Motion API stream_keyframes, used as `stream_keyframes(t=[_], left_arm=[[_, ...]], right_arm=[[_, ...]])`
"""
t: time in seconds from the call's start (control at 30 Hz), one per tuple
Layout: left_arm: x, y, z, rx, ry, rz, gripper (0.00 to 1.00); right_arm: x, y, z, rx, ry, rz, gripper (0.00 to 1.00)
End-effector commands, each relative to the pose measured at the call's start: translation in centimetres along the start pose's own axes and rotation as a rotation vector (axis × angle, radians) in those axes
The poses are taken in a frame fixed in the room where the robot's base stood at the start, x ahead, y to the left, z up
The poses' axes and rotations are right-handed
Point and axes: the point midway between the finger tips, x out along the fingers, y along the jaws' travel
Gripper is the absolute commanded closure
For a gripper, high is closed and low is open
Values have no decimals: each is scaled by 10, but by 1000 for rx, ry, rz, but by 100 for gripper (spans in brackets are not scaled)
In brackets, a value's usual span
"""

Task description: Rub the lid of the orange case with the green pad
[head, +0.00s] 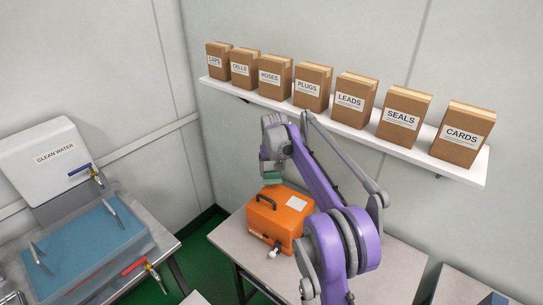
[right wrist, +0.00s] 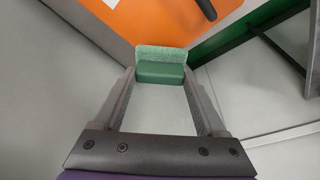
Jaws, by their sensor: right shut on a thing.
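The orange case (head: 278,216) sits on a pale table, with a dark handle and a white label on its lid. My right gripper (head: 270,168) is above the far left part of the lid, shut on the green pad (head: 271,178). In the right wrist view the pad (right wrist: 161,70) is pinched between the two fingertips, with its lighter rough face pointing away toward the orange lid (right wrist: 150,18). The pad looks close to the lid; I cannot tell whether it touches. My left gripper is out of view.
A shelf (head: 472,176) with several labelled cardboard boxes runs along the wall behind my right arm. A white water tank (head: 48,160) and a blue-topped basin (head: 90,245) with taps stand at the left. The table (head: 385,262) is clear right of the case.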

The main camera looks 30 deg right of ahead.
Motion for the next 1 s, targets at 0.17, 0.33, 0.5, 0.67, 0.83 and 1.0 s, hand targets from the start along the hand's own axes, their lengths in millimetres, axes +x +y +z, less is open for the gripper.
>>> stream_keyframes(t=[0.17, 0.33, 0.5, 0.67, 0.83, 1.0], left_arm=[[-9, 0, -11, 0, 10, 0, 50], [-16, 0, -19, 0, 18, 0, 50], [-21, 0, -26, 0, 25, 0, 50], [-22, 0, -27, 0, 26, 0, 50], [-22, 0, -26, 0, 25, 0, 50], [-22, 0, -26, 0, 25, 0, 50]], right_arm=[[-19, -2, -5, -1, 2, -1, 78], [-34, -3, -8, -3, 3, -2, 78], [-47, -4, -11, -4, 2, -2, 78], [-49, -5, -10, -4, 1, -1, 78], [-48, -4, -10, -4, 0, -1, 78], [-48, -4, -10, -4, 0, -1, 78]])
